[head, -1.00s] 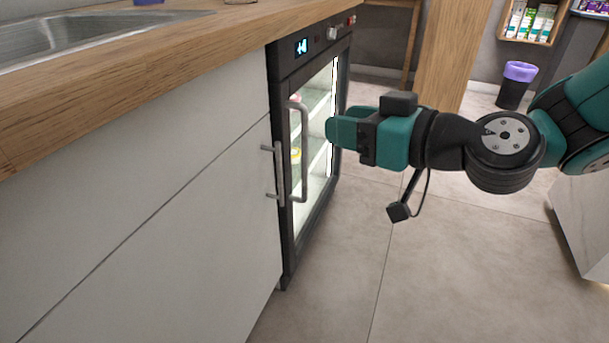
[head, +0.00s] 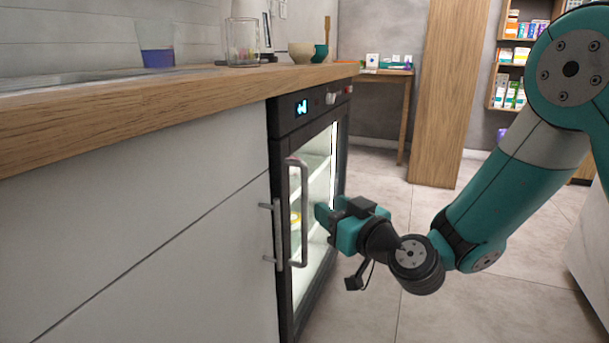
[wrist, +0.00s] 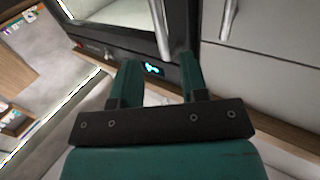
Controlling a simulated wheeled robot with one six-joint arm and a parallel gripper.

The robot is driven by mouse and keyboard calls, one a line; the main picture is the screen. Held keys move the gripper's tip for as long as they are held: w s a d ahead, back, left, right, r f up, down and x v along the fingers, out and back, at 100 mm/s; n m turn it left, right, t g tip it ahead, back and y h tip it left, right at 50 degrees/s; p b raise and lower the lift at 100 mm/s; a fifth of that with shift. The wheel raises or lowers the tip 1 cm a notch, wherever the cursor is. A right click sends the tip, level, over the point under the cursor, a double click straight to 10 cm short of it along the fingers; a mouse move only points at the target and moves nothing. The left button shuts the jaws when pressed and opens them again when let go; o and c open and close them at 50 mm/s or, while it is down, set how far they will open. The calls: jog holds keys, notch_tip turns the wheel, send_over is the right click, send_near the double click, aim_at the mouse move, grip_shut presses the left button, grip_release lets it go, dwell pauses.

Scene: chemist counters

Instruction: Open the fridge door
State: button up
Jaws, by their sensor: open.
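The fridge (head: 308,128) is built in under the wooden counter. It has a black frame, a lit display and a lit glass door (head: 312,195), which looks shut. Its grey vertical door handle (head: 304,215) is on the left side of the door. My gripper (head: 319,214) is open and empty, just right of the handle in the head view, in front of the glass. In the wrist view the picture is turned over: the handle (wrist: 161,22) and the display (wrist: 152,70) show beyond and between the two fingers (wrist: 160,64). I see no contact with the handle.
A white cabinet front (head: 140,230) with its own thin bar handle (head: 277,235) adjoins the fridge on the left. The counter (head: 150,105) overhangs both. Beakers and bowls stand on it. Tiled floor (head: 400,200) is free to the right.

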aim_at(307, 192)
jog(key=p+x, duration=0.4)
jog(key=x, duration=0.5)
jog(key=shift+w+a, duration=0.2)
grip_shut()
